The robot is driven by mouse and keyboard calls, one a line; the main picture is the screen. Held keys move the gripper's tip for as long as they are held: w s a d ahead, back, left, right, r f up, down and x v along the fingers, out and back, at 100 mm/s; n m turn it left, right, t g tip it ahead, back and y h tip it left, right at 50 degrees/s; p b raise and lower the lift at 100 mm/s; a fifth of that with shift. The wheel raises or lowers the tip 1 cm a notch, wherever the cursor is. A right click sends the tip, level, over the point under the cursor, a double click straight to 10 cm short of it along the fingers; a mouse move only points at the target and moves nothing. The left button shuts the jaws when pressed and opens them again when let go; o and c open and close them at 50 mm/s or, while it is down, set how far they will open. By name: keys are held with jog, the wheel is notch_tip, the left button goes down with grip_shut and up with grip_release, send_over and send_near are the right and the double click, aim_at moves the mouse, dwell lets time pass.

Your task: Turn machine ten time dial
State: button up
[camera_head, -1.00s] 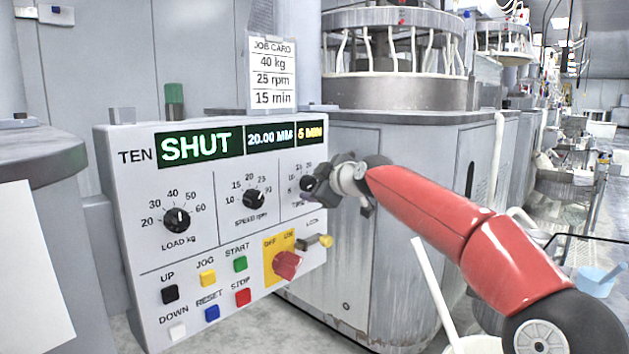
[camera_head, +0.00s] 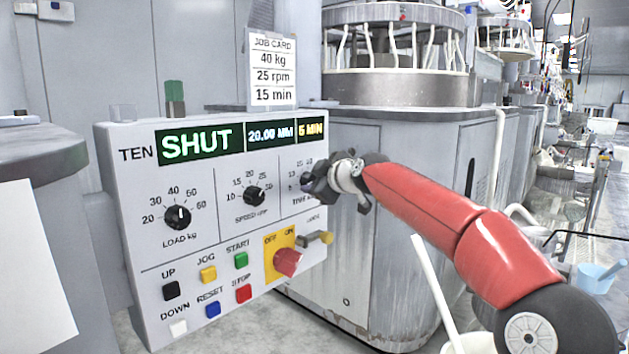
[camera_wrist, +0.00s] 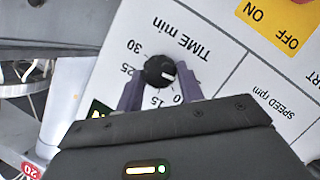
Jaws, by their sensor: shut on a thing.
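The machine's control panel (camera_head: 145,250) is marked TEN. Its lit display (camera_head: 199,143) reads SHUT, about 20.00 MM and 5 MIN. The black time dial (camera_wrist: 160,70) is at the panel's right and is largely covered by my gripper (camera_head: 318,186) in the head view. In the wrist view, where the panel lettering is upside down, my gripper's two fingers (camera_wrist: 160,88) are shut on the time dial, one on each side. The dial's white mark points right and slightly down in that view. Some scale numbers are hidden behind the fingers.
The speed dial (camera_head: 254,196) and load dial (camera_head: 178,217) lie left of the time dial. A red switch (camera_head: 288,262) on a yellow plate and several coloured buttons sit below. A job card (camera_head: 272,70) above reads 40 kg, 25 rpm, 15 min.

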jog(key=shift+r, duration=0.1)
jog(key=m+p, duration=0.1)
jog(key=m+g+p, duration=0.1)
jog(key=shift+w+r+y+p, duration=0.1)
jog(key=shift+r+y+p, duration=0.1)
jog(key=shift+y+p, duration=0.1)
jog(key=m+g+p, duration=0.1)
jog(key=m+g+y+p, duration=0.1)
jog(key=m+p, duration=0.1)
jog(key=shift+w+d, duration=0.15)
jog(key=shift+d, duration=0.05)
jog(key=m+g+p, duration=0.1)
jog(key=m+y+p, duration=0.1)
jog(key=m, duration=0.1)
jog(key=shift+w+d+g+y+p, duration=0.2)
jog(key=shift+g+y+p, duration=0.1)
jog(key=shift+g+p, duration=0.1)
jog(key=shift+w+f+m+g+y+p, duration=0.1)
jog(key=shift+m+g+y+p, duration=0.25)
jog(key=shift+m, duration=0.3)
jog(key=shift+f+m+g+y+p, duration=0.1)
jog(key=shift+m+g+y+p, duration=0.25)
jog(key=shift+m, duration=0.3)
jog(key=o, duration=1)
